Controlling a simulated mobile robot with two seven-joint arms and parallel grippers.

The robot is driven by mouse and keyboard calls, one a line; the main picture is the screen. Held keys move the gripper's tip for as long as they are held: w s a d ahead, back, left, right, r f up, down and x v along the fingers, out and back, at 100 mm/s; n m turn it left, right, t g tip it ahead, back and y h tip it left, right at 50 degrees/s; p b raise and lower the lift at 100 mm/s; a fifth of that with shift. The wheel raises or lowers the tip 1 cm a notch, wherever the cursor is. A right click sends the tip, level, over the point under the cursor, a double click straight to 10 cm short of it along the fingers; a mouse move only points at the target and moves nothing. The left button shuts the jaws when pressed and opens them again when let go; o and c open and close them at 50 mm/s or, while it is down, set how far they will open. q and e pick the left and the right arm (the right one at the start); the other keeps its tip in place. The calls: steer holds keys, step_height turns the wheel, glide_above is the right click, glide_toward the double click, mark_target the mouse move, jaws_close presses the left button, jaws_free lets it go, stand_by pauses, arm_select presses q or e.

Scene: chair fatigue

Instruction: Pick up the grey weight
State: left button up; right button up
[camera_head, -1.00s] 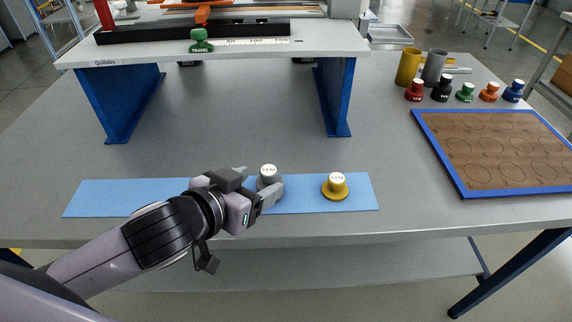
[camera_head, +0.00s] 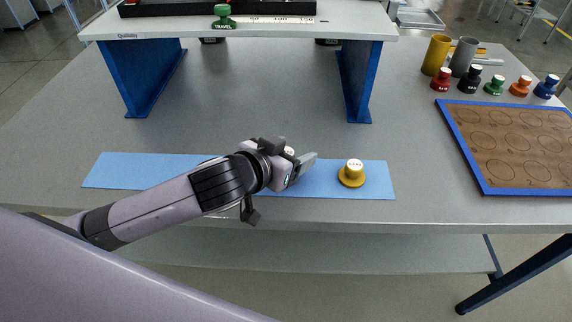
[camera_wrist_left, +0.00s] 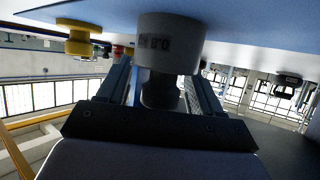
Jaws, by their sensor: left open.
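The grey weight is mostly hidden behind my left gripper (camera_head: 296,162) in the head view; only its pale top (camera_head: 289,151) peeks out. In the left wrist view the grey weight (camera_wrist_left: 170,42) is close up, with its wide end by the blue strip and its narrower part between my two fingers. The left gripper (camera_wrist_left: 160,92) is open, one finger on each side of the weight; I cannot tell whether either finger touches it. A yellow weight (camera_head: 351,175) stands on the blue strip (camera_head: 377,178) to the right of the gripper. My right gripper is not in view.
A raised stand (camera_head: 362,82) with blue legs is behind on the grey table (camera_head: 260,95). At right are a brown board (camera_head: 500,150) with a blue rim, several coloured weights (camera_head: 495,85), and a yellow cup (camera_head: 435,55) beside a grey cup (camera_head: 463,57).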

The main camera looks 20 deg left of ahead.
arm_select(q)
jaws_close()
steer(key=shift+r, duration=0.15)
